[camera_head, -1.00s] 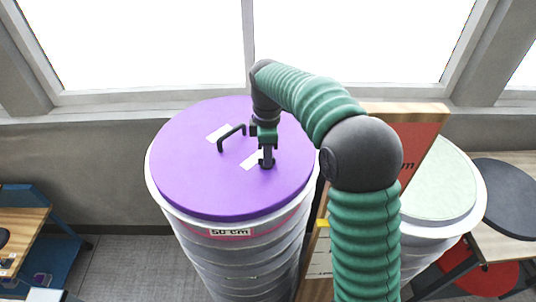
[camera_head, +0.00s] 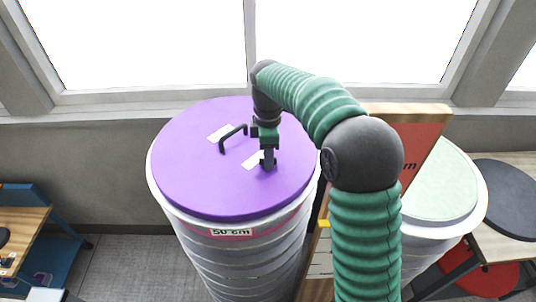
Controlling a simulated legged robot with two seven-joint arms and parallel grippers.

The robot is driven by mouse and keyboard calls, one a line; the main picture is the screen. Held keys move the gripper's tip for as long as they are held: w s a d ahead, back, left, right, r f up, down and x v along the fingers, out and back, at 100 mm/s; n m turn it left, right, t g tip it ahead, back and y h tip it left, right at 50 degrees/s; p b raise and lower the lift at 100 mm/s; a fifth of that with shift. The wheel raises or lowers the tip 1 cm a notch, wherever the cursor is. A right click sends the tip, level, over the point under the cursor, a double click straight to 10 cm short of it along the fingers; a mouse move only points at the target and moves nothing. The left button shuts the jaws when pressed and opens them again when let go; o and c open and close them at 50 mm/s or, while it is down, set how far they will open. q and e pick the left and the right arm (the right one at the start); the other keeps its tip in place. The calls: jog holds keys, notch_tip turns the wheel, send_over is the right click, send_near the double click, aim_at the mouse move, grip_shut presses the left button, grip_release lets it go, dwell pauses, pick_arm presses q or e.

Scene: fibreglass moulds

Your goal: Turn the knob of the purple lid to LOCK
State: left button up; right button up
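The purple lid (camera_head: 200,178) lies on a tall ribbed grey drum (camera_head: 240,262) labelled "50 cm". A dark bar handle (camera_head: 232,138) stands on the lid, with white labels (camera_head: 219,132) beside it. My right gripper (camera_head: 268,164) points down at the lid, right of the handle, at a small dark part that looks like the knob. The fingers cover most of the knob, and I cannot tell whether they are closed on it. The words on the labels are too small to read. My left gripper is not in view.
A second drum with a pale green lid (camera_head: 440,185) stands at the right, behind my arm. An orange-faced wooden board (camera_head: 415,135) stands between the drums. A wooden table (camera_head: 22,235) is at the far left. Windows and a wall are behind.

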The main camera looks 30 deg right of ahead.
notch_tip(320, 180, up, 8)
jog(key=shift+w+d+r+b, duration=0.1)
jog(key=shift+w+b, duration=0.05)
jog(key=shift+b, duration=1)
notch_tip(320, 180, up, 8)
jog(key=p, duration=0.1)
jog(key=shift+r, duration=0.25)
jog(key=shift+f, duration=0.1)
